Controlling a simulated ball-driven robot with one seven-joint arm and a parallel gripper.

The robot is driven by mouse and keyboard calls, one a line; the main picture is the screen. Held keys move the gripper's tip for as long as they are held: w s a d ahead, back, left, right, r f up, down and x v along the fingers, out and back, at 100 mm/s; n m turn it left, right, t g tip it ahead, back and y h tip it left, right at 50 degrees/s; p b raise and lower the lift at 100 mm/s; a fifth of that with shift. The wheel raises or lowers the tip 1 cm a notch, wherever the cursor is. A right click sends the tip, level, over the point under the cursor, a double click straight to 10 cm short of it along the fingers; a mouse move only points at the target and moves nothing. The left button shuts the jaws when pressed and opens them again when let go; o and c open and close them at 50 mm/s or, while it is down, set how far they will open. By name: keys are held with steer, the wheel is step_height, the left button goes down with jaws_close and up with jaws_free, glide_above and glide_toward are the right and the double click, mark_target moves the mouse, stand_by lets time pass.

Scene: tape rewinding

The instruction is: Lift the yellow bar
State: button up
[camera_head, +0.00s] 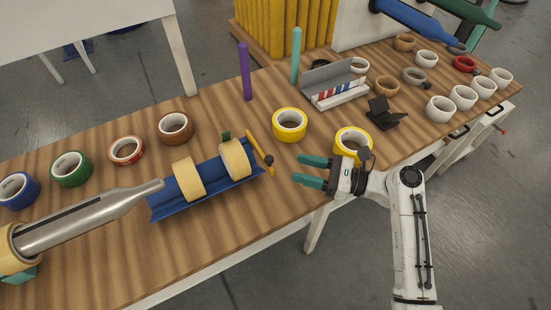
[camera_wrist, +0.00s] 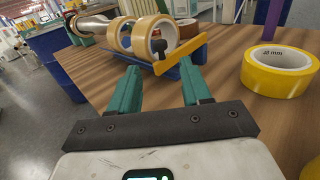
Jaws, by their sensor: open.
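The yellow bar (camera_head: 258,150) lies at the right end of the blue rewinding stand (camera_head: 204,190), across its end, with a dark knob at its near tip. In the wrist view the yellow bar (camera_wrist: 182,54) slants up to the right, just beyond my fingertips. Two tan tape rolls (camera_head: 236,158) sit on the stand. My gripper (camera_head: 314,170) is open, its green fingers pointing left toward the bar. It is to the right of the bar and apart from it. In the wrist view the space between my gripper's fingers (camera_wrist: 158,75) is empty.
Two yellow tape rolls (camera_head: 289,125) are near my gripper. A purple post (camera_head: 245,72) and a teal post (camera_head: 295,56) stand behind. A tape dispenser (camera_head: 338,92) and several white rolls are at the back right. A metal cone-tipped shaft (camera_head: 95,220) is at left.

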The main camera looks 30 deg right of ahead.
mark_target(269, 158)
steer(key=x, duration=0.9)
steer(key=shift+w+a+p, duration=0.1)
steer(key=shift+w+p, duration=0.05)
steer(key=shift+p, duration=0.2)
steer(key=shift+c, duration=0.5)
jaws_close()
